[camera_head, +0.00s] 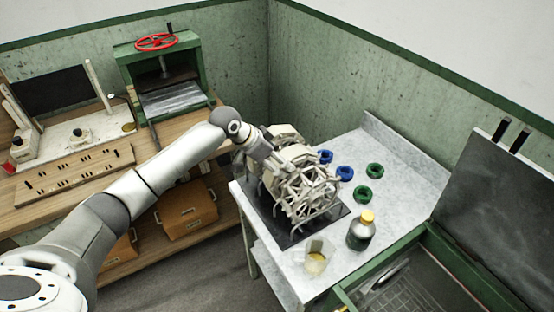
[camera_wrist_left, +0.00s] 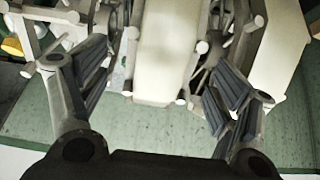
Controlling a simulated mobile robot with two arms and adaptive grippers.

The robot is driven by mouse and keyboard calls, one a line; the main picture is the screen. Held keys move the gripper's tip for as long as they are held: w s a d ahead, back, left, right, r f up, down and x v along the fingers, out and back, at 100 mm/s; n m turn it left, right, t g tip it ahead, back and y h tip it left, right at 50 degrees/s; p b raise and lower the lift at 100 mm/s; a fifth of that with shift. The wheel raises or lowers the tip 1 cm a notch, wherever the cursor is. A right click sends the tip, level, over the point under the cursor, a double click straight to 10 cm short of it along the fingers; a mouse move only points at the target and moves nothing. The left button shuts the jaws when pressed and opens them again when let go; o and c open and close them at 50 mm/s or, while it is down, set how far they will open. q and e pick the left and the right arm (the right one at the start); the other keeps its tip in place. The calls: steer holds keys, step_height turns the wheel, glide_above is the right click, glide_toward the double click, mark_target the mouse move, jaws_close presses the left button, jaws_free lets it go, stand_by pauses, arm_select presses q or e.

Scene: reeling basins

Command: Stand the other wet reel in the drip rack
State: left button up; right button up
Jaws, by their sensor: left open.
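Cream-white reels with open spoked frames stand crowded together on the grey table in the head view: one spoked reel (camera_head: 310,190) in front, and pale blocky reel parts (camera_head: 287,133) behind it. Thin pale metal legs of the drip rack (camera_head: 300,232) show beneath them on a dark mat (camera_head: 288,241). They overlap, so I cannot tell exactly which reel stands where. My left gripper (camera_head: 272,158) is at the left rear of this cluster. In the left wrist view its open fingers (camera_wrist_left: 157,88) lie on either side of a broad cream reel bar (camera_wrist_left: 166,50). My right gripper is out of view.
A yellow-capped bottle (camera_head: 361,232) and a beaker of yellow liquid (camera_head: 316,260) stand in front. A green-edged basin (camera_head: 405,287) is at right. A red-wheeled press (camera_head: 157,42) stands on the left bench.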

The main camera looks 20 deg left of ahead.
arm_select(q)
steer(key=v, duration=1.1)
steer(key=shift+s+r, duration=0.1)
steer(key=shift+r, duration=0.05)
